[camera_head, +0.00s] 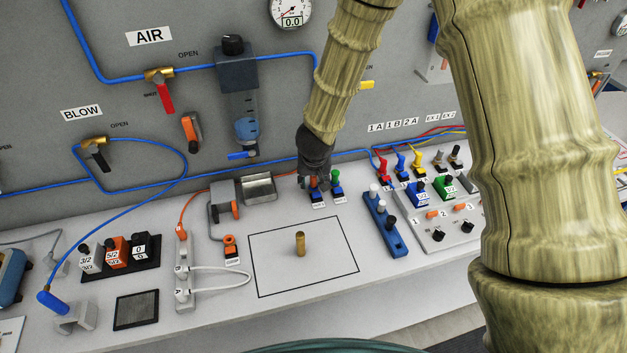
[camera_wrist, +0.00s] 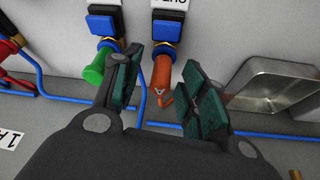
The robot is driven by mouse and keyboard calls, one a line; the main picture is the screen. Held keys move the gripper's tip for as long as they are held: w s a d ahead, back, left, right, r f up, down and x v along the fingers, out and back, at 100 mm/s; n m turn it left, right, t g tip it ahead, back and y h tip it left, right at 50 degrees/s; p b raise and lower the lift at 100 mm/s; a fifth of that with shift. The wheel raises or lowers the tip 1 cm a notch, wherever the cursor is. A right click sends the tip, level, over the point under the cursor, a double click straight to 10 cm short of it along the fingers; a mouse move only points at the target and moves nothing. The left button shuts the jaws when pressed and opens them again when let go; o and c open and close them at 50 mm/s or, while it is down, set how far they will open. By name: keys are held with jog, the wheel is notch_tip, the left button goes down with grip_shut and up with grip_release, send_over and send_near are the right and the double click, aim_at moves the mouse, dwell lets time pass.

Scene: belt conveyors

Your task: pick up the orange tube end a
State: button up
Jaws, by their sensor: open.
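My gripper (camera_head: 314,178) is low over the back of the bench in the head view. In the wrist view its two dark green-padded fingers (camera_wrist: 162,80) are open and apart. An orange cylindrical piece (camera_wrist: 161,72) lies between them in the picture, seated in a brass collar on a blue block; I cannot tell whether the fingers touch it. I cannot make out a mark naming it end a. A thin orange tube (camera_head: 192,200) rises from the white manifold and runs along the bench back towards my gripper, which hides its far part.
A green piece (camera_wrist: 95,70) on a similar blue block stands close beside one finger. A metal tray (camera_head: 257,187) is on the other side. Blue tubing (camera_wrist: 60,98) runs close by. A brass cylinder (camera_head: 300,244) stands in the outlined square, otherwise clear.

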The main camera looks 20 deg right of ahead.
grip_shut()
dwell(0.4)
jog(key=shift+s+r, duration=0.1)
jog(key=shift+r, duration=1.7)
jog(key=s+a+r+b, duration=0.1)
jog(key=s+a, duration=0.1)
jog(key=s, duration=0.5)
jog(key=s+a+r+b, duration=0.1)
jog(key=s+b, duration=0.1)
jog(key=s, duration=0.5)
jog(key=shift+s+a+r, duration=0.15)
jog(key=shift+a+r, duration=0.15)
jog(key=shift+a, duration=0.05)
